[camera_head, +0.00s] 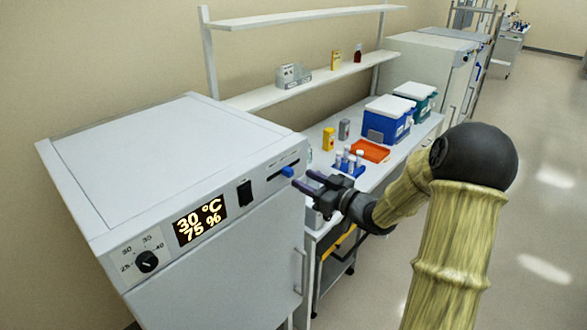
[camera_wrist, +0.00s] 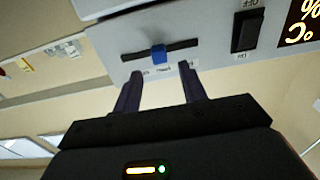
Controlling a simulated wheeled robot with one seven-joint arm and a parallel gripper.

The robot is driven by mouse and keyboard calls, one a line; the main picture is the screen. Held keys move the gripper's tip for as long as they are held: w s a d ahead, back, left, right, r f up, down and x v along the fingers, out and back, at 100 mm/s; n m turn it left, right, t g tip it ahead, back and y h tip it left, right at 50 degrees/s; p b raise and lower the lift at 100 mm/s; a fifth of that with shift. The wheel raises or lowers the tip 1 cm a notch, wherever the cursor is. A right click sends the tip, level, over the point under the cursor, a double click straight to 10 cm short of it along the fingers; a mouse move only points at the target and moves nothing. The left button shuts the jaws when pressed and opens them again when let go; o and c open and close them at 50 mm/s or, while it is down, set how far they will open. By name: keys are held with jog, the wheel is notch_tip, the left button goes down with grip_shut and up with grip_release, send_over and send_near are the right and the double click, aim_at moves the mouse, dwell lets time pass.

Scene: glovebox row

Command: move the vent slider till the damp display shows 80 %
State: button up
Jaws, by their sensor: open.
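The vent slider (camera_head: 287,171) is a small blue knob on a dark slot at the right end of the incubator's front panel. It also shows in the wrist view (camera_wrist: 158,54), near the middle of its slot. The damp display (camera_head: 200,220) glows and reads 30 °C and 75 %. My gripper (camera_head: 305,181) is open, in front of the panel close to the slider. In the wrist view, its two dark fingers (camera_wrist: 159,80) point at the panel, one on either side of the blue knob and short of it. Nothing is between the fingers.
A black switch (camera_head: 245,193) sits between display and slider, and a temperature dial (camera_head: 146,261) at the panel's left. To the right, a bench holds a tube rack (camera_head: 348,167), an orange tray (camera_head: 369,151) and cool boxes (camera_head: 388,119). The floor at right is clear.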

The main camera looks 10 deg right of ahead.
aim_at(292, 173)
jog(key=p+x, duration=0.1)
jog(key=x, duration=0.4)
jog(key=shift+w+a, duration=0.1)
jog(key=shift+w, duration=0.05)
grip_shut()
